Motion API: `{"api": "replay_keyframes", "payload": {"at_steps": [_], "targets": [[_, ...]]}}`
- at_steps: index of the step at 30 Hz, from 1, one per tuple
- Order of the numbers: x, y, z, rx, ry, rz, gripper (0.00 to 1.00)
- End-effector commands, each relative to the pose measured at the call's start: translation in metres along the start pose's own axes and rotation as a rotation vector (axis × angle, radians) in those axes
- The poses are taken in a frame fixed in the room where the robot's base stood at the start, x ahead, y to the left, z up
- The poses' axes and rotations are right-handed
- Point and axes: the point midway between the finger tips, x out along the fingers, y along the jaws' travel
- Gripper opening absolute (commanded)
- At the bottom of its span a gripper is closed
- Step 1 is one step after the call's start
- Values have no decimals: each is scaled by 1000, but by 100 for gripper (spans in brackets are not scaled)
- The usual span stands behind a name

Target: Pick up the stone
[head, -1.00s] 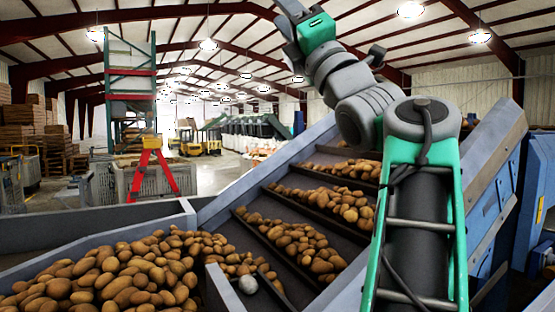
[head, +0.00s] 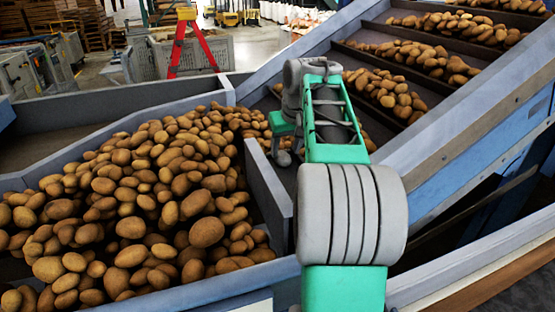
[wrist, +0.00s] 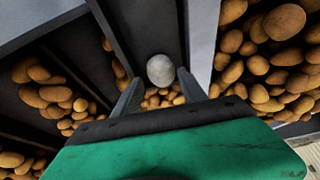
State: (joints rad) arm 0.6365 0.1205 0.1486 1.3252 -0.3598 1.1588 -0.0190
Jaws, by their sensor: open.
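The stone (wrist: 160,70) is a pale grey, rounded lump in the wrist view, lying in a dark channel beside a grey divider, with potatoes close below it in the picture. My gripper (wrist: 159,80) is open, one finger on either side of the stone's near edge. The stone is at or just beyond the fingertips; I cannot tell whether they touch it. In the head view my gripper (head: 284,148) reaches down at the foot of the sloping conveyor, and a small grey shape under it is too unclear to name.
A large heap of potatoes (head: 150,200) fills the bin on the left. A grey divider plate (head: 268,190) stands between it and my arm. The conveyor (head: 440,95) rises to the right with rows of potatoes between its cleats. Its side wall (head: 470,110) is high.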

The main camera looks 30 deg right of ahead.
Motion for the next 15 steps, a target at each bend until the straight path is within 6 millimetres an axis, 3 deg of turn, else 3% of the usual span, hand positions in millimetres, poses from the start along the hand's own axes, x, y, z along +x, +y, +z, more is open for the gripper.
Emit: {"api": "replay_keyframes", "payload": {"at_steps": [3, 6, 12, 15], "targets": [[24, -3, 1, -3, -2, -3, 49], [34, -3, 0, -4, 1, -1, 49], [36, -2, 0, -4, 2, 0, 49], [36, -2, 0, -4, 2, 0, 43]]}}
